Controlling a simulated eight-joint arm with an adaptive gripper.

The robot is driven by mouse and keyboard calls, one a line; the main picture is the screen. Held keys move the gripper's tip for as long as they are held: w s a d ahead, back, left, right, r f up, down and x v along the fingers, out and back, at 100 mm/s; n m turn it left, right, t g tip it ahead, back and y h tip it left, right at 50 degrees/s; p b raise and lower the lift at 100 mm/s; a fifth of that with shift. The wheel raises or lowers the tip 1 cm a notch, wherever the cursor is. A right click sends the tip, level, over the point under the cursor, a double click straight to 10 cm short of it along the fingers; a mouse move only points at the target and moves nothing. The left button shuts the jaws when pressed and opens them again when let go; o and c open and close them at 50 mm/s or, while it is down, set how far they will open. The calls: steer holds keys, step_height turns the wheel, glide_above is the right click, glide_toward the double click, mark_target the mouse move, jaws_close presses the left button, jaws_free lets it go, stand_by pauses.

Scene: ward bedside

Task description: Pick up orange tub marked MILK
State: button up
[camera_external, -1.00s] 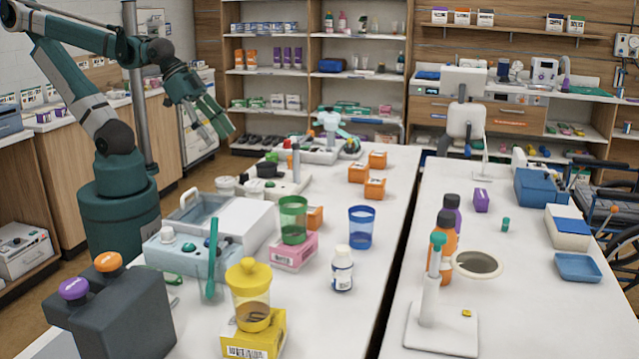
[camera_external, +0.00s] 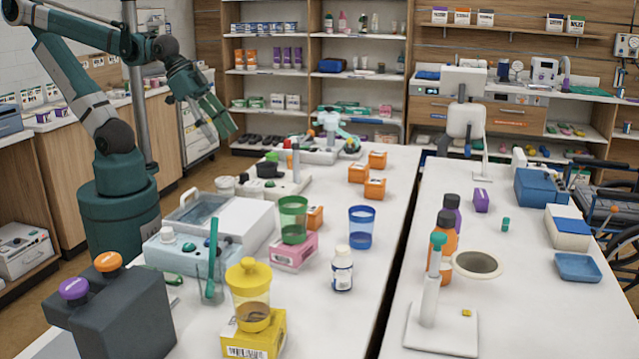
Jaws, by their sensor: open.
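Several small orange tubs stand on the left white table. One orange tub (camera_external: 377,160) is at the back, another (camera_external: 358,173) is just in front and to the left, and a third (camera_external: 374,188) is nearer. A further orange tub (camera_external: 315,218) is partly hidden behind the green cup. Their markings are too small to read, so I cannot tell which says MILK. My gripper (camera_external: 221,130) is open and empty, raised left of the table with fingers pointing down and right, well apart from the tubs.
A green cup (camera_external: 293,222) on a pink box (camera_external: 294,251), a blue cup (camera_external: 361,228) and a white bottle (camera_external: 342,268) stand nearer on the table. A grey-white case (camera_external: 237,221) is at its left edge. The tabletop around the three back tubs is mostly clear.

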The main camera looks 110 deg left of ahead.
steer(key=n+g+h+p, duration=0.4)
steer(key=n+g+p, duration=0.4)
steer(key=n, duration=0.8)
glide_above(310, 208)
steer(key=a, duration=0.3)
steer(key=shift+t, duration=0.6)
steer(key=f, duration=1.1)
steer(key=shift+s+d+p, duration=0.25)
steer(key=shift+p, duration=0.05)
steer(key=shift+w+f, duration=0.4)
steer(key=shift+f, duration=0.4)
steer(key=shift+x, duration=1.3)
steer(key=shift+d+f, duration=0.1)
steer(key=shift+f, duration=0.05)
